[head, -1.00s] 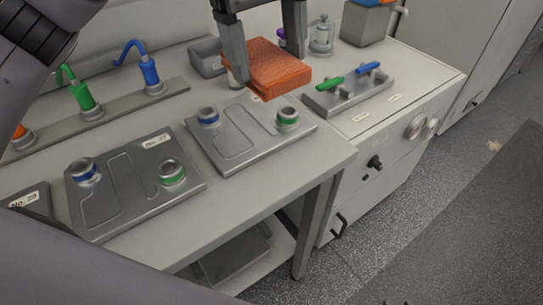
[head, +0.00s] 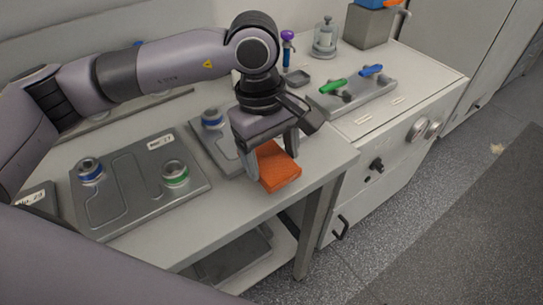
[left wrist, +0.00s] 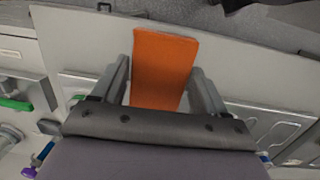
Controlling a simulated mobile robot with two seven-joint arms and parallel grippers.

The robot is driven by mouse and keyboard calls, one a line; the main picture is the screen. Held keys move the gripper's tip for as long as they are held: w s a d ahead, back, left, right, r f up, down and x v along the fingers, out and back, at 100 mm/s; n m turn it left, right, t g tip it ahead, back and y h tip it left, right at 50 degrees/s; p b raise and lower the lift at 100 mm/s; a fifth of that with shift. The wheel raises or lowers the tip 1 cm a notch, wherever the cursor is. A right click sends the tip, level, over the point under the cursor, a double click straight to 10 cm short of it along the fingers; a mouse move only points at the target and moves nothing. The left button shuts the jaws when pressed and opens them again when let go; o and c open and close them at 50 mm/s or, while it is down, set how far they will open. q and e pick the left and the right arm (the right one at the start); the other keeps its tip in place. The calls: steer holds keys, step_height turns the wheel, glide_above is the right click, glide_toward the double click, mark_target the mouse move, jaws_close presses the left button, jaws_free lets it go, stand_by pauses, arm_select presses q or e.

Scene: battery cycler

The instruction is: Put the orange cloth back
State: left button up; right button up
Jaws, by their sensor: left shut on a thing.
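The orange cloth (head: 280,170), a folded rectangular pad, hangs between the fingers of my left gripper (head: 267,157), which is shut on it. In the head view it is over the table's front right part, near the front edge, hiding part of the second metal plate (head: 196,128). Its height above the table is hard to tell. In the left wrist view the cloth (left wrist: 163,68) sticks out beyond the fingers (left wrist: 162,90). My right gripper is not in view.
A metal plate (head: 122,200) with blue and green ringed fittings lies on the table at left. Floor is clear at right.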

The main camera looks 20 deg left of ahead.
mark_target(264, 159)
arm_select(q)
steer(key=shift+f, duration=0.7)
steer(key=shift+f+b, duration=0.3)
steer(key=shift+b, duration=0.1)
steer(key=o, duration=1.6)
steer(key=shift+r+p, duration=0.45)
steer(key=shift+p, duration=0.05)
step_height(264, 159, up, 12)
steer(key=a, duration=0.1)
steer(key=shift+a+f+b, duration=0.15)
steer(key=shift+a+b, duration=0.1)
steer(key=shift+b, duration=0.1)
steer(key=shift+w, duration=0.1)
